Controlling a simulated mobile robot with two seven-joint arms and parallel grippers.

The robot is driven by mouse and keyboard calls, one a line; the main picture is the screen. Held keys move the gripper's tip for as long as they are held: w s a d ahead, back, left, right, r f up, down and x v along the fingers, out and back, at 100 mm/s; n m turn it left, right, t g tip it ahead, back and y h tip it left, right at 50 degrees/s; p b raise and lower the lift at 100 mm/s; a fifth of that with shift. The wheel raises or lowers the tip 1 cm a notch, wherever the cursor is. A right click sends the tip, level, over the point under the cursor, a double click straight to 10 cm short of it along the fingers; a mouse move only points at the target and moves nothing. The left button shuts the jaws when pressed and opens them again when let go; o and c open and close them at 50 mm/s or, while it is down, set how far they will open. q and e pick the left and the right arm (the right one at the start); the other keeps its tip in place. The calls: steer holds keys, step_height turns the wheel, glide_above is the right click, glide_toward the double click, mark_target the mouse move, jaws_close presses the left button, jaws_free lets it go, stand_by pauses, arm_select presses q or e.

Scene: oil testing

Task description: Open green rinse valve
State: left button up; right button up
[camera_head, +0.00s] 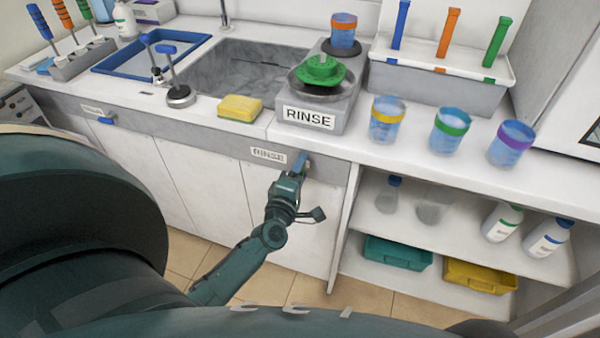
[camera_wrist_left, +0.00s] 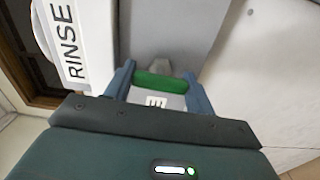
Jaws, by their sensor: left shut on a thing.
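The green rinse valve (camera_wrist_left: 163,82) shows in the left wrist view as a green handle on the grey cabinet front. It lies between the two blue fingers of my left gripper (camera_wrist_left: 160,86), which is shut on it. In the head view my left gripper (camera_head: 300,164) is at the cabinet front, just right of the small RINSE label (camera_head: 268,154) and below the rinse station (camera_head: 312,112). There the gripper hides the valve handle. My right gripper is not in view.
A yellow sponge (camera_head: 240,108) lies near the counter edge. Several cups with coloured bands, including a yellow-banded one (camera_head: 387,120), stand on the counter at right. Below is an open shelf (camera_head: 450,234) with bottles and bins. A blue valve (camera_head: 107,120) is at far left.

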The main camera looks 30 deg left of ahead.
arm_select(q)
steer(key=shift+n, duration=0.4)
steer(key=o, duration=1)
steer(key=b+v, duration=0.1)
steer(key=v, duration=1.2)
steer(key=shift+s+d, duration=0.1)
